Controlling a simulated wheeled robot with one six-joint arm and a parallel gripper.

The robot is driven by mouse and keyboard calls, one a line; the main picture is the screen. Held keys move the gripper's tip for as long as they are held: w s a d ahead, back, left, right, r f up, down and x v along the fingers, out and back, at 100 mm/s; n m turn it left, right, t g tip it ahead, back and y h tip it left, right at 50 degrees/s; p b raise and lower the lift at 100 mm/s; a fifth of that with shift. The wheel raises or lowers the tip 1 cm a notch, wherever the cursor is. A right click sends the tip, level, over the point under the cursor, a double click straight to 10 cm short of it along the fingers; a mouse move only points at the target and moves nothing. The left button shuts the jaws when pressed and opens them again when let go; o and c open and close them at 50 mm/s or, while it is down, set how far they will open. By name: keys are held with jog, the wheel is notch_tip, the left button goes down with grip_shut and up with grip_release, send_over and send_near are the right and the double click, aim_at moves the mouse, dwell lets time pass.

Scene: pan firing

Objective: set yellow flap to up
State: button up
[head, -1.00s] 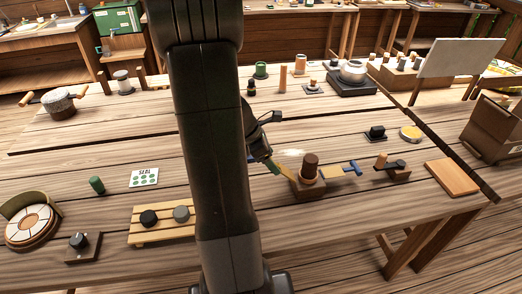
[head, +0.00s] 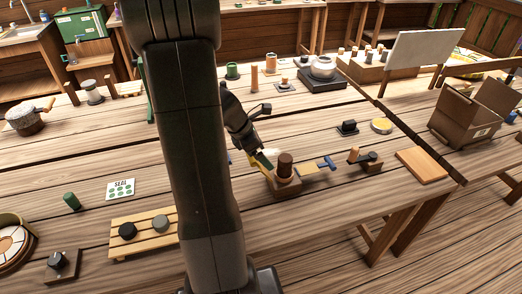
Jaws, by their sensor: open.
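A thin yellow piece (head: 263,161) stands tilted at the left of a wooden block (head: 284,186) that bears a dark brown knob. It may be the yellow flap, but it is small and partly behind my gripper. My gripper (head: 252,142) is open and points down, just above and left of the block. Its fingertips look close to the tilted yellow piece; I cannot tell whether they touch. My dark arm hides the table to the left.
A black lever on a wooden base (head: 368,161) and an orange-brown board (head: 422,165) are to the right. A slatted rack (head: 142,232) with two round knobs is left of my arm. A cardboard box (head: 468,118) stands at the far right. The table's front right is clear.

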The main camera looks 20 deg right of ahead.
jog(key=shift+r, duration=0.1)
jog(key=v, duration=1.3)
jog(key=shift+a+r, duration=0.25)
jog(key=shift+a+f+b, duration=0.2)
jog(key=shift+f+b, duration=0.05)
jog(key=shift+b, duration=0.15)
jog(key=c, duration=0.5)
jog(key=shift+h, duration=0.5)
jog(key=a+f+b, duration=0.2)
jog(key=a, duration=0.1)
jog(key=a+f+b, duration=0.1)
jog(key=a+b, duration=0.2)
jog(key=a+f+b, duration=0.2)
jog(key=a+b, duration=0.1)
jog(key=shift+s+f, duration=0.3)
jog(key=shift+f, duration=0.05)
grip_shut()
jog(key=d+f, duration=0.6)
jog(key=d, duration=0.3)
jog(key=shift+w+f, duration=0.15)
jog(key=shift+f, duration=0.15)
